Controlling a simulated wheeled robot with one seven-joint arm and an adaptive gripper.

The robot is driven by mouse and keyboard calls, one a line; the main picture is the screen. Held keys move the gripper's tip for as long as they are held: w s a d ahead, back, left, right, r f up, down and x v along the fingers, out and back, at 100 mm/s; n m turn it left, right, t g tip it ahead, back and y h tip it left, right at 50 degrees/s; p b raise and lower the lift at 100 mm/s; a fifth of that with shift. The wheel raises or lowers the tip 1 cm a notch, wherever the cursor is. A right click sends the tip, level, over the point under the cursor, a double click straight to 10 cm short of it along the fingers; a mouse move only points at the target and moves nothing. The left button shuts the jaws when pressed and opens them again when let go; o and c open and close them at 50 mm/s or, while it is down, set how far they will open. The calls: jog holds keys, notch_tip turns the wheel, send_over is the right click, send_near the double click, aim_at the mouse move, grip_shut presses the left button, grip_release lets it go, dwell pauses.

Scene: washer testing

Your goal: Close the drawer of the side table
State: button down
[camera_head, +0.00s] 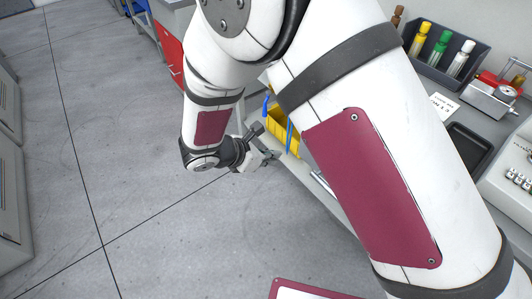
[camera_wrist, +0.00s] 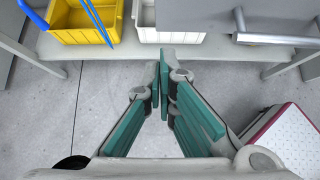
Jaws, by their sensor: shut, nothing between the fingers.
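The side table (camera_head: 287,163) stands on the right in the head view, largely hidden behind my arm. A silver bar handle (camera_head: 322,183) shows at its front edge. How far the drawer stands out cannot be told. My gripper (camera_head: 268,159) is shut and empty by the table's front edge. In the wrist view its fingertips (camera_wrist: 165,78) are together, below and left of the handle, apart from it in the picture.
A yellow bin (camera_wrist: 82,24) and a white bin (camera_wrist: 165,34) sit on a lower shelf (camera_wrist: 100,50). Bottles in a dark rack (camera_head: 443,60) and a black tray (camera_head: 468,150) are on the tabletop. The grey floor (camera_head: 90,180) at left is clear.

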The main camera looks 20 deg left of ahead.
jog(key=w+d+f, duration=0.3)
jog(key=w+d, duration=0.1)
jog(key=w, duration=0.2)
jog(key=shift+d, duration=0.35)
jog(key=shift+w+d+f, duration=0.1)
jog(key=w+d+b, duration=0.4)
jog(key=w+d, duration=0.4)
jog(key=w, duration=0.3)
jog(key=shift+d, duration=0.3)
jog(key=shift+w, duration=0.1)
